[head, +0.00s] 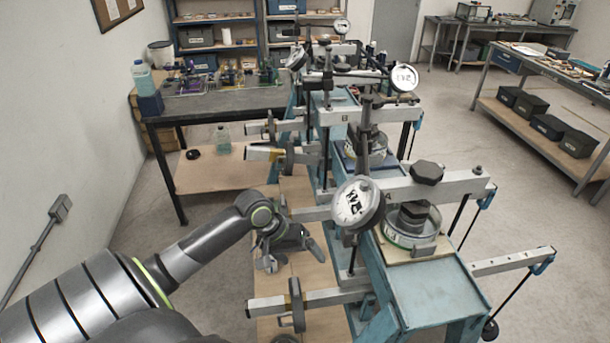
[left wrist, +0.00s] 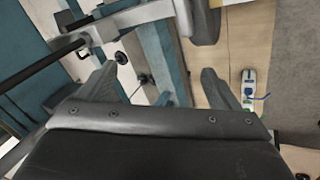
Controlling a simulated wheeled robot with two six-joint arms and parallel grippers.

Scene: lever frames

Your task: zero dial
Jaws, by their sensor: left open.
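The nearest dial gauge (head: 355,205) has a round white face with dark markings and a grey rim; it is mounted on the nearest lever frame (head: 430,290). Its exact pointer reading is too small to tell. More dial gauges (head: 404,77) stand on the frames farther back. My left gripper (head: 293,257) is open and empty, left of and lower than the nearest dial, apart from it. In the left wrist view its two spread fingers (left wrist: 157,82) have nothing between them but frame parts and floor beyond. No dial face shows there. My right gripper is not in view.
A grey lever bar with a round weight (head: 297,298) lies just below my left gripper. A dark knob (head: 427,172) and a round cell (head: 410,222) stand right of the dial. A workbench (head: 225,102) is at back left. Open floor lies to the left.

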